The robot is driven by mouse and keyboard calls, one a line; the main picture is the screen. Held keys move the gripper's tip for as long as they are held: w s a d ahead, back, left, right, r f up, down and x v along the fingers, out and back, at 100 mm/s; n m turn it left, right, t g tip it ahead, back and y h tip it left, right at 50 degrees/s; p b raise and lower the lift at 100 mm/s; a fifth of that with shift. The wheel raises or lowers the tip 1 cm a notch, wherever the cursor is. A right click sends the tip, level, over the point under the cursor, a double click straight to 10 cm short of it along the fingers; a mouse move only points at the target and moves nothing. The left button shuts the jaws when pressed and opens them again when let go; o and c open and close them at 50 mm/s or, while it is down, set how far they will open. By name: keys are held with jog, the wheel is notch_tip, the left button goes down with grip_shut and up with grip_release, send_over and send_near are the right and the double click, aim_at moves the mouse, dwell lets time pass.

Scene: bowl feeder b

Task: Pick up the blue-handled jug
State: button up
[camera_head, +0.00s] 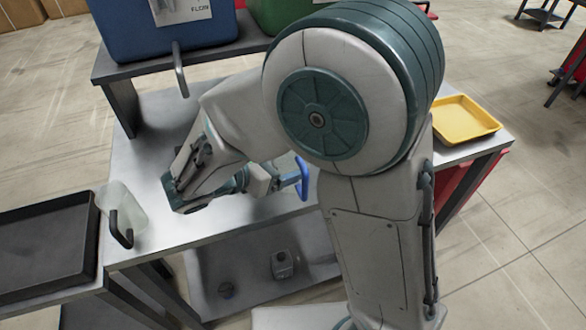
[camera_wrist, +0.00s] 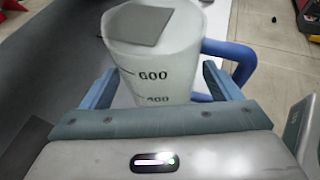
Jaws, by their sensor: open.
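The blue-handled jug (camera_wrist: 152,62) is translucent white with markings 600 and 400, and stands upright in the wrist view. Its blue handle (camera_wrist: 236,52) is on the right side. My gripper (camera_wrist: 160,88) is open, with one finger on the left of the jug's body and the other on the right, near the handle's lower end. I cannot tell whether either finger touches the jug.
A jug with a black handle (camera_head: 122,208) stands at the left table edge beside a black tray (camera_head: 45,245). A blue bin (camera_head: 160,30) and a green bin (camera_head: 285,14) stand on the raised shelf behind. A yellow tray (camera_head: 466,118) lies at the right end.

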jog(key=shift+x, duration=1.4)
jog(key=c, duration=0.8)
jog(key=shift+r, duration=0.1)
